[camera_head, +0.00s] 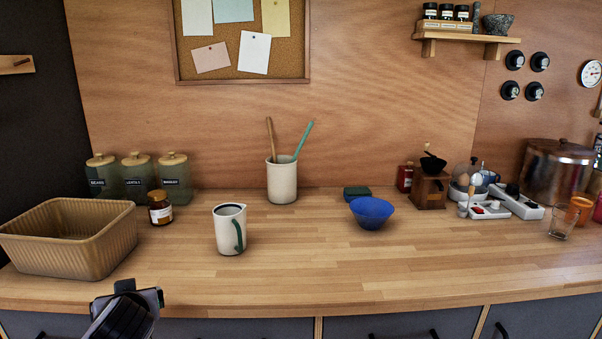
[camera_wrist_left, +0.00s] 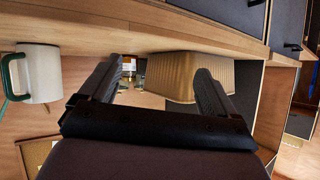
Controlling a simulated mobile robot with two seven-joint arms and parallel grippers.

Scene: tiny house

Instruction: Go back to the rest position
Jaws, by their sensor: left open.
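My left gripper (camera_head: 135,297) is at the lower left of the head view, in front of the counter's front edge. In the left wrist view its two fingers (camera_wrist_left: 157,75) are spread apart with nothing between them. My right gripper is in neither view. The wooden counter (camera_head: 330,270) lies beyond the left gripper.
A ribbed tan basket (camera_head: 70,260) stands at the counter's left, beyond the gripper. A white mug (camera_head: 229,235) with a green handle, a utensil crock (camera_head: 282,184) and a blue bowl (camera_head: 372,213) stand farther right. The counter's front middle is clear.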

